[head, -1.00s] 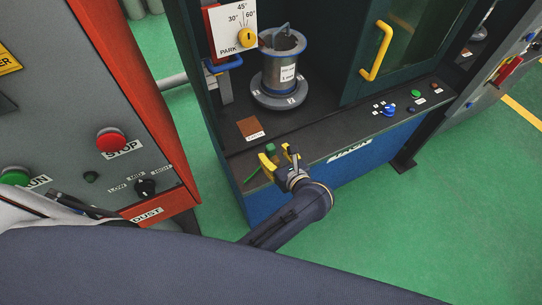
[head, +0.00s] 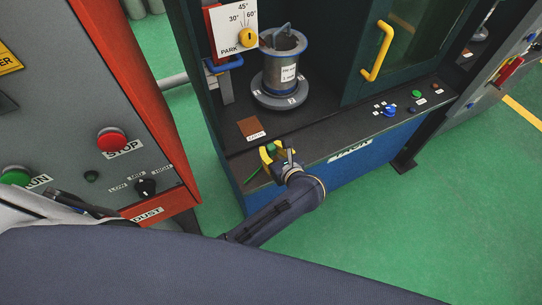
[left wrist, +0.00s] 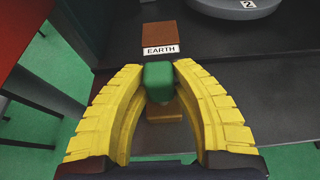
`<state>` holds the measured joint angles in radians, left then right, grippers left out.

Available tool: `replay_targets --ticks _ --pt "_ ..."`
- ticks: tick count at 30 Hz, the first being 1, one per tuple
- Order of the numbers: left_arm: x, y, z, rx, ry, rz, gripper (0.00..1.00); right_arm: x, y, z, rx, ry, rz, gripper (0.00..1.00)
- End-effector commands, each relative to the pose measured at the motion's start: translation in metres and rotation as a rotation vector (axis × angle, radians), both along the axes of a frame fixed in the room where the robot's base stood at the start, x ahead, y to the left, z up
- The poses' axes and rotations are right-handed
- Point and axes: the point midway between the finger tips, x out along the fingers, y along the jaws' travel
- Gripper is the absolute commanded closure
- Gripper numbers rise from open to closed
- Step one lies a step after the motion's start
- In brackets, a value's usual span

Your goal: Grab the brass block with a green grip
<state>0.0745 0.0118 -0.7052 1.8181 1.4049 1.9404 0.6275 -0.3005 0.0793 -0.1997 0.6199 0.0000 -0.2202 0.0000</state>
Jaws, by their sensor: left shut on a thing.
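The brass block (left wrist: 164,110) with its green grip (left wrist: 158,80) is near the front left of the machine's dark shelf. In the left wrist view the green grip sits between the yellow fingertips of my left gripper (left wrist: 158,84), which are shut on it. The brass base shows below the grip, between the fingers. In the head view my left gripper (head: 277,151) is at the shelf's front edge, with a bit of the green grip (head: 271,149) showing. I cannot tell whether the block touches the shelf. My right gripper is not in view.
A brown plate labelled EARTH (head: 250,128) lies just behind the gripper. A flanged cylinder (head: 281,72) stands on a numbered round base (head: 280,96) farther back. A PARK dial (head: 247,38) hangs above left. A yellow door handle (head: 377,50) and buttons (head: 390,111) are to the right.

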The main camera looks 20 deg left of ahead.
Motion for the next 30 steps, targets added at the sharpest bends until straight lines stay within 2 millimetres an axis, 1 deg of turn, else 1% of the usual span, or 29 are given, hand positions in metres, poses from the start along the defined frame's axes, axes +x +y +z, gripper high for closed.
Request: replay_targets --ticks 1,3,17,20,30 --pt "0.0 0.0 0.0 0.0 0.0 0.0 0.94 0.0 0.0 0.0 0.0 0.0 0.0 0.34" --pt "0.0 0.0 0.0 0.0 0.0 0.0 1.0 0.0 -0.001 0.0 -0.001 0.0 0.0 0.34" --pt "0.0 0.0 0.003 0.0 -0.001 0.0 1.0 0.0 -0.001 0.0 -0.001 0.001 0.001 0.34" --pt "0.0 0.0 0.011 -0.003 -0.003 0.002 1.0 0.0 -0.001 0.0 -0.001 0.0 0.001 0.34" --pt "0.0 -0.001 0.065 -0.004 -0.004 0.001 1.0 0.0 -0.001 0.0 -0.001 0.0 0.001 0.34"
